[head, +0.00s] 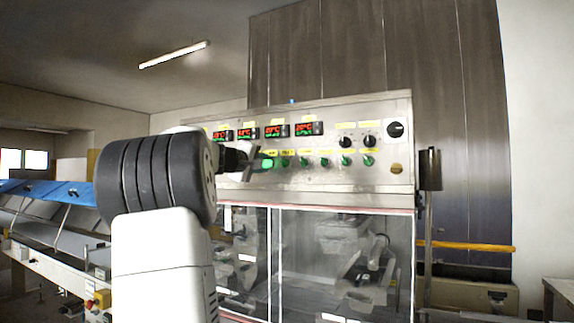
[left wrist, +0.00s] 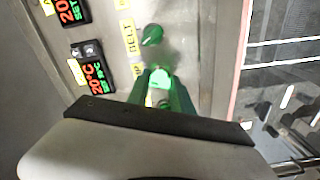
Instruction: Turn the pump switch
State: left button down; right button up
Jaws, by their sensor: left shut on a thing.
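The pump switch is a green knob (left wrist: 161,79) on the steel control panel (head: 335,180). It shows in the left wrist view beside a partly hidden yellow label ending in P. My left gripper (head: 259,161) reaches the panel at the left end of the row of green knobs. It is shut on the green knob, with one finger on each side, as the left wrist view (left wrist: 162,92) shows. My own wrist hides the lower part of the knob there. In the head view my arm hides the panel's left end. My right gripper is not in view.
A green knob labelled BELT (left wrist: 152,35) sits close to the held one. More green knobs (head: 324,161) and black dials (head: 369,141) line the panel to the right. Red-lit displays (head: 276,131) sit above. Glass doors (head: 335,265) are below, and a conveyor (head: 50,235) stands left.

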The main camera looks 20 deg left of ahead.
pick_arm(q)
jog(key=shift+f+m, duration=0.1)
jog(key=shift+m, duration=0.7)
jog(key=c, duration=1.1)
grip_release()
jog(key=shift+s, duration=0.1)
jog(key=s, duration=0.7)
jog(key=shift+s+a, duration=0.3)
jog(key=shift+s, duration=0.05)
